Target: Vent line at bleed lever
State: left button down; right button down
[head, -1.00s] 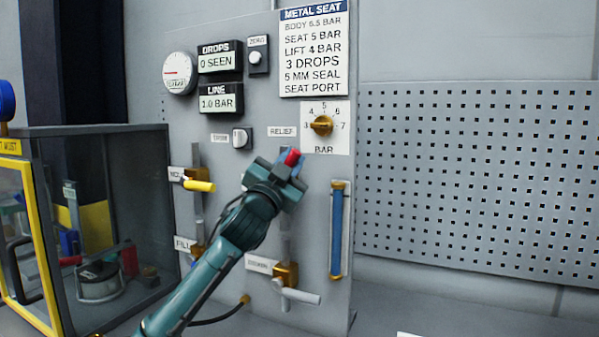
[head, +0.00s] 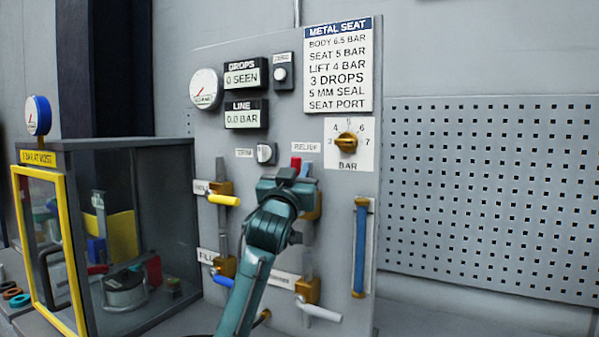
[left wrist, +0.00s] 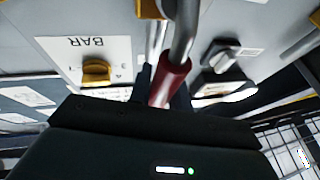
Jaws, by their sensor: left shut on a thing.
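My left gripper (head: 288,182) is shut on the red-sleeved handle of a lever (head: 296,162) in front of the grey panel (head: 325,235). In the left wrist view the red sleeve (left wrist: 171,82) on a bent metal rod sits between the dark fingers (left wrist: 163,92). A brass valve body (head: 317,203) shows partly behind the gripper; this lever's label is hidden. The LINE display (head: 246,115) reads 0.0 BAR and the DROPS display (head: 244,76) reads 0 SEEN. My right gripper is not in view.
A yellow lever (head: 224,200), a blue lever (head: 221,279) and a white lever (head: 318,312) surround my arm. The relief knob (head: 346,142) is at upper right, a blue tube (head: 361,248) below it. A yellow-framed cabinet (head: 165,215) stands at left.

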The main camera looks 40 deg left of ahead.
pick_arm(q)
jog(key=c, duration=1.3)
grip_release()
jog(key=b+v, duration=0.3)
jog(key=v, duration=1)
jog(key=shift+b, duration=0.3)
jog(key=shift+f, duration=0.1)
